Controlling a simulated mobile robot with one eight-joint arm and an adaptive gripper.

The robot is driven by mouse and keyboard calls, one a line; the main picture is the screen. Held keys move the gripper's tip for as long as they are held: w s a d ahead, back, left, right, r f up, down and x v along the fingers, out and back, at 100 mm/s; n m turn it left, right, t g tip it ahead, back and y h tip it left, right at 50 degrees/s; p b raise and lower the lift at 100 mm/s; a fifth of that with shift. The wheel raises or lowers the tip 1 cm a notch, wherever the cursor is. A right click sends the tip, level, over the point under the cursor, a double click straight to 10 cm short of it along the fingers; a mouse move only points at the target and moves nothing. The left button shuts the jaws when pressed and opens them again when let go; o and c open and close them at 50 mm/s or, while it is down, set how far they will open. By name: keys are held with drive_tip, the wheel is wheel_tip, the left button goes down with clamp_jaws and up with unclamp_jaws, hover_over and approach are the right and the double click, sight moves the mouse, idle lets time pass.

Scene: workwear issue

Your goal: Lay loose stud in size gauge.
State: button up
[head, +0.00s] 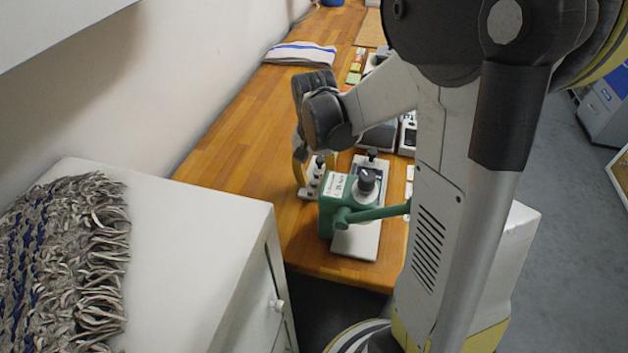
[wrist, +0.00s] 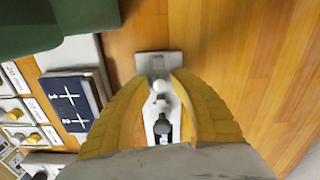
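My gripper (wrist: 162,76) has two curved yellow fingers. They are apart, and nothing is clearly held between them. In the wrist view they frame a narrow pale fixture (wrist: 158,62) with a rounded white knob (wrist: 160,86) and a dark part (wrist: 162,126). In the head view the fixture (head: 311,190) stands on the wooden bench left of the green press, and my gripper (head: 300,178) is beside or over it, partly hidden by my arm. I cannot tell contact. I cannot make out the loose stud or the size gauge for certain.
The green press (head: 338,208) with its lever stands close on the right. The wrist view shows a dark blue block with white crosses (wrist: 68,102) and compartments with small fittings (wrist: 16,115). A folded cloth (head: 300,53) lies farther back. Bare wood (head: 235,150) lies left.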

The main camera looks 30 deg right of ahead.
sight(314, 182)
drive_tip(key=shift+r, duration=0.15)
wheel_tip(314, 182, up, 12)
drive_tip(key=p, duration=0.5)
drive_tip(key=s+a+r+n+t, duration=0.5)
drive_tip(key=s+a+n+t, duration=0.2)
drive_tip(key=s+a, duration=0.2)
drive_tip(key=shift+s+a+n, duration=0.25)
drive_tip(key=shift+s+n, duration=0.05)
drive_tip(key=shift+s, duration=0.7)
drive_tip(key=shift+r, duration=0.1)
